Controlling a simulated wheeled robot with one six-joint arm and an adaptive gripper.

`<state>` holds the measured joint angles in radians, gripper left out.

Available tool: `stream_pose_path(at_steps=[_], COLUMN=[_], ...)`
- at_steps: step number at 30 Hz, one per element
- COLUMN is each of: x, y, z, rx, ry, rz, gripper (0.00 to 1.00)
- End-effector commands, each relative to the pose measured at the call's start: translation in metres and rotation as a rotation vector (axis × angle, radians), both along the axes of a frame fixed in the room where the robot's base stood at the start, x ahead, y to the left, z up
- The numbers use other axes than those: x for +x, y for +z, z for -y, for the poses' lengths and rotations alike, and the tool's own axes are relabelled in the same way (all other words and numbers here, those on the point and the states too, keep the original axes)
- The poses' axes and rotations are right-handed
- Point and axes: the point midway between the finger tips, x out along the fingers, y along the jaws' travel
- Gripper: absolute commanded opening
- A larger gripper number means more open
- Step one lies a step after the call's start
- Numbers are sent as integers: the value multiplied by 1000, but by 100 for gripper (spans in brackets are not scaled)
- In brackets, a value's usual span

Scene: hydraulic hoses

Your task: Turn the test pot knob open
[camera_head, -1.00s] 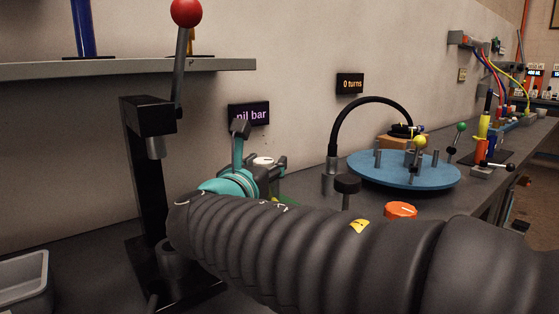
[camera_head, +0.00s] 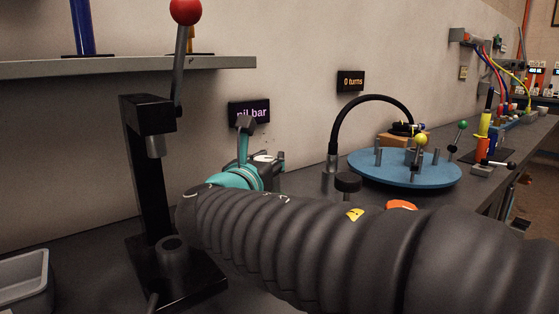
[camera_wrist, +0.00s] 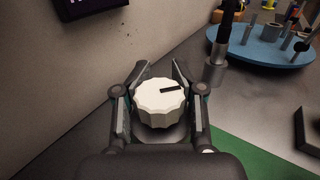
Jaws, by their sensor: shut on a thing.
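The test pot knob (camera_wrist: 160,96) is white and ribbed, with a black mark on top that points to the right in the wrist view. My gripper (camera_wrist: 160,80) has one finger on each side of the knob and is shut on it. In the head view my gripper (camera_head: 258,160) is at the wall side of the bench, and only a little of the white knob (camera_head: 265,157) shows. My arm hides the rest. A dark sign (camera_head: 249,113) behind it reads "nil bar".
A black lever press (camera_head: 150,190) with a red ball stands to the left. A blue turntable (camera_head: 404,172) with posts and a "0 turns" sign (camera_head: 350,81) are to the right. A black-topped post (camera_head: 347,183) and an orange knob (camera_head: 401,205) stand close to my arm.

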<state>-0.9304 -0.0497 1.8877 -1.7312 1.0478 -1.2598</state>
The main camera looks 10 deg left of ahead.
Motion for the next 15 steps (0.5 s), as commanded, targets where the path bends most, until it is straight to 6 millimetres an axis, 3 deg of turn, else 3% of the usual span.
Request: stream_pose_path(at_steps=[8, 15], x=[-2, -2], y=[-4, -6], z=[-2, -4], rx=[0, 1], ry=[50, 192], rz=[-4, -3], gripper=[1, 1])
